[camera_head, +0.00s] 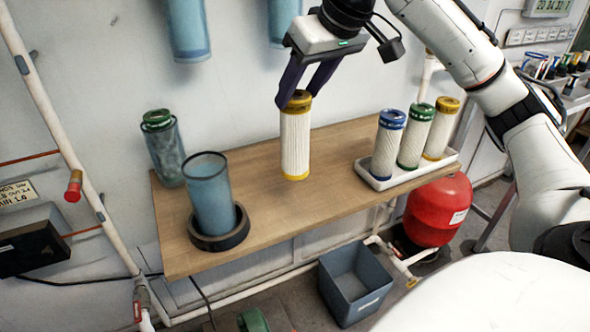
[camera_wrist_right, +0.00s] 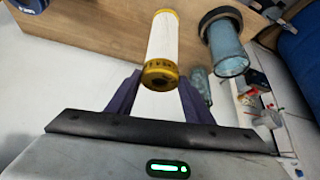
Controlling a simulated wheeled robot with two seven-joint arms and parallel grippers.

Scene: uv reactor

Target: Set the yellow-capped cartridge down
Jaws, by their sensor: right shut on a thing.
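The yellow-capped cartridge (camera_head: 295,142) is white and pleated with a yellow base ring. It is upright at the middle of the wooden shelf (camera_head: 262,220). Its base is at the shelf top; I cannot tell whether it touches. My right gripper (camera_head: 296,101) is shut on its yellow cap from above. In the right wrist view the cartridge (camera_wrist_right: 163,40) stands between the purple fingers of the gripper (camera_wrist_right: 158,88), cap toward the camera. My left gripper is not in view.
A blue transparent housing (camera_head: 211,195) stands in a black ring to the left, with a green-capped housing (camera_head: 165,150) behind. A white tray (camera_head: 408,172) at right holds blue-, green- and yellow-capped cartridges. Below are a grey bin (camera_head: 355,285) and a red tank (camera_head: 438,210).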

